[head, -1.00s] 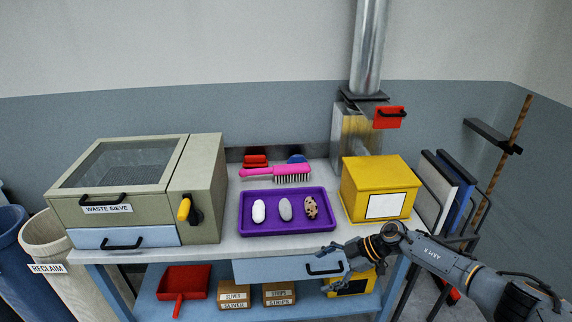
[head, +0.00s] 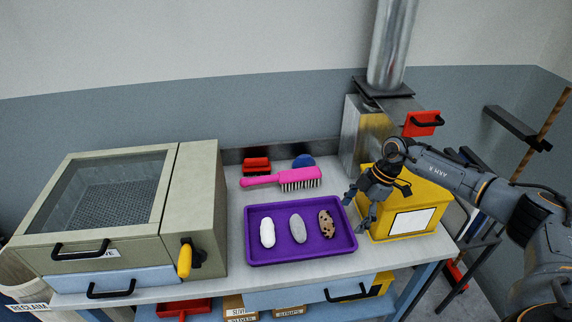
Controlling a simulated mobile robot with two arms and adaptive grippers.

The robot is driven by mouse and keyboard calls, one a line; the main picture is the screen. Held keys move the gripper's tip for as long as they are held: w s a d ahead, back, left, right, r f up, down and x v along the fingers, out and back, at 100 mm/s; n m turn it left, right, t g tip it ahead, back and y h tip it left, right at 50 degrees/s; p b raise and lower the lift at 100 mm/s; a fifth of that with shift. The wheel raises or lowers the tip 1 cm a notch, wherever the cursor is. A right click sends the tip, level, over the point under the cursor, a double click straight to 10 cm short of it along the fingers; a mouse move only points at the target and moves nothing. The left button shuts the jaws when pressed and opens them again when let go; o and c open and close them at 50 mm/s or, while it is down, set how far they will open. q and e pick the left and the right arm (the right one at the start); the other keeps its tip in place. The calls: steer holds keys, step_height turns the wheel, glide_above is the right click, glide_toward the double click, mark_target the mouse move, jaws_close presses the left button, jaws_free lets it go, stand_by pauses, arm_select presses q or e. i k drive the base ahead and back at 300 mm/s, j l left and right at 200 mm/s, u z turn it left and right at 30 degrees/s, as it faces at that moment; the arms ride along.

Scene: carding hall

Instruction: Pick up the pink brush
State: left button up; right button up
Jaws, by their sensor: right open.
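The pink brush (head: 282,178) lies on the bench behind the purple tray, its handle to the left and its pale bristles at the right end. My right gripper (head: 358,210) is open and empty. It hangs in front of the yellow box, near the right edge of the purple tray, to the right of the brush and nearer to me. It does not touch the brush. My left gripper is not in view.
The purple tray (head: 255,256) holds three oval samples. A red object (head: 256,165) and a blue object (head: 303,161) sit behind the brush. The yellow box (head: 431,196) stands at right, the waste sieve (head: 200,190) at left. A metal duct (head: 391,45) rises behind.

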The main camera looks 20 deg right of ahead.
mark_target(303, 176)
steer(key=i, duration=1.1)
